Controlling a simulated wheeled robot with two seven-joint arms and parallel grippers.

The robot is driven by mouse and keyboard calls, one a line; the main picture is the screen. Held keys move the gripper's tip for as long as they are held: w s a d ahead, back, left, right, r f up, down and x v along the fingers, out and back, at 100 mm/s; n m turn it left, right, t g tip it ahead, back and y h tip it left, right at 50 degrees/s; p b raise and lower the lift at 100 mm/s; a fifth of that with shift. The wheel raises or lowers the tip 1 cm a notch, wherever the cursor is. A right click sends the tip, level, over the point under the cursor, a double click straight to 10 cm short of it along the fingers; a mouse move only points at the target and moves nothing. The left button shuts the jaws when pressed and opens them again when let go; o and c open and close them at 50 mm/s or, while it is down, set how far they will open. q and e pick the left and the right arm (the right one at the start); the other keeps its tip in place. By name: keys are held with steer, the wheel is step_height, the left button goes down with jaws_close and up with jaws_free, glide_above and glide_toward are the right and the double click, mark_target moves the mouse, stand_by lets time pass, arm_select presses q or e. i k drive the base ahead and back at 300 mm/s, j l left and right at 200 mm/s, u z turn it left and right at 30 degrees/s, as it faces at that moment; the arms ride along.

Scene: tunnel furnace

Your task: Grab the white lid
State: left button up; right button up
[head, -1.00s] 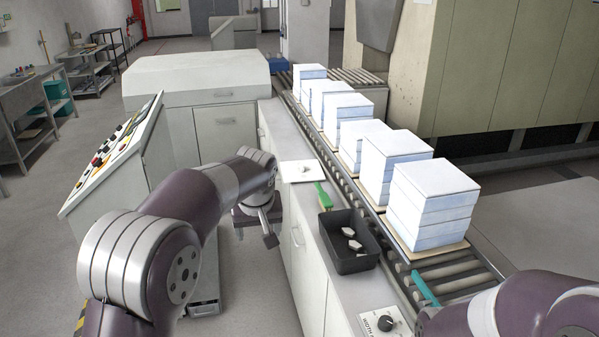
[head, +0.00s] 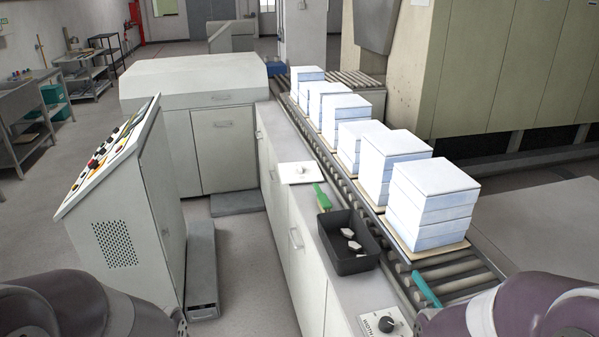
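A thin, flat white square piece with a small knob-like bump on top, which looks like the white lid (head: 300,172), lies on the grey counter beside the roller conveyor. Nothing covers it. Only upper parts of my two arms show, at the lower left and lower right corners. Both grippers are out of the picture, so whether they are open or shut is hidden.
A green-handled brush (head: 322,197) and a black bin (head: 348,243) with small white pieces are on the counter (head: 283,148) near the lid. Stacked white blocks (head: 432,205) line the conveyor (head: 450,272). A sloped control console (head: 125,215) stands left, with floor between.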

mark_target(305, 171)
steer(key=i+j, duration=0.2)
steer(key=i, duration=0.3)
steer(key=i+j, duration=0.25)
steer(key=i, duration=0.25)
steer(key=i+j, duration=0.2)
steer(key=i, duration=0.3)
steer(key=i+j, duration=0.25)
steer(key=i, duration=0.25)
steer(key=i+j, duration=0.2)
steer(key=i, duration=0.3)
steer(key=i+z, duration=0.15)
steer(key=z, duration=0.3)
steer(key=i+j+z, duration=0.1)
steer(key=z, duration=0.4)
steer(key=i+j+z, duration=0.1)
steer(key=j+z, duration=0.15)
steer(key=z, duration=0.2)
steer(key=j+z, duration=0.15)
steer(key=z, duration=0.35)
steer(key=i+j+z, duration=0.1)
steer(key=j+z, duration=0.15)
steer(key=z, duration=0.2)
